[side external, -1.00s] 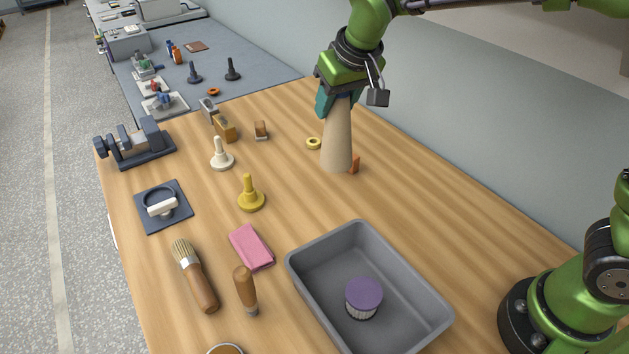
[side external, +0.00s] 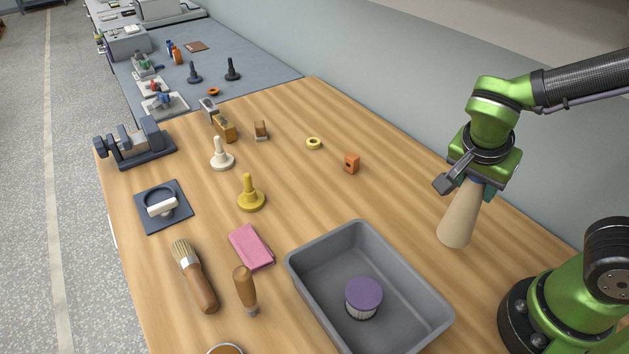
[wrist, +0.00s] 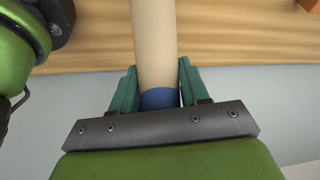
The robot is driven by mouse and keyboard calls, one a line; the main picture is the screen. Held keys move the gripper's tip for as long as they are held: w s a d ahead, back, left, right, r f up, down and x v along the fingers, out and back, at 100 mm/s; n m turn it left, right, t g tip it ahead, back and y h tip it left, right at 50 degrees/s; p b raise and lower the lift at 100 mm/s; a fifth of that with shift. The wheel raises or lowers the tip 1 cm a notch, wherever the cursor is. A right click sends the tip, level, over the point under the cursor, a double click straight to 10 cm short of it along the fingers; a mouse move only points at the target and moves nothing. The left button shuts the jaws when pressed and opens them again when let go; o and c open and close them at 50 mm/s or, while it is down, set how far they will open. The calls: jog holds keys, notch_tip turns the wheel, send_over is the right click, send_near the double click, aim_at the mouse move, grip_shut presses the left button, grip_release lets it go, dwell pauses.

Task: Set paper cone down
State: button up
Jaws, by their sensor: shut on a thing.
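The paper cone (side external: 460,215) is tan and tapers upward, with its wide end down and a slight tilt. It is over the right side of the wooden table, to the right of the grey tray. My gripper (side external: 485,187) is shut on its narrow top end. In the wrist view the cone (wrist: 154,45) runs between the teal fingers of my gripper (wrist: 158,92), with a blue band (wrist: 159,98) near the fingers. I cannot tell whether the cone's base touches the table.
The grey tray (side external: 300,275) holds a purple-topped round brush (side external: 364,297). An orange block (side external: 352,164) and a yellow ring (side external: 314,143) lie behind it. A yellow peg (side external: 249,195), white peg (side external: 220,155) and pink cloth (side external: 251,247) are farther left. Bare table lies between the orange block and tray.

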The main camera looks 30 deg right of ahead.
jog(key=w+f, duration=0.2)
jog(key=w, duration=0.5)
jog(key=w+f, duration=0.3)
jog(key=w, duration=0.4)
jog(key=shift+w, duration=0.35)
jog(key=shift+a, duration=0.1)
jog(key=o, duration=1.3)
jog(key=shift+f, duration=0.1)
jog(key=v, duration=1.2)
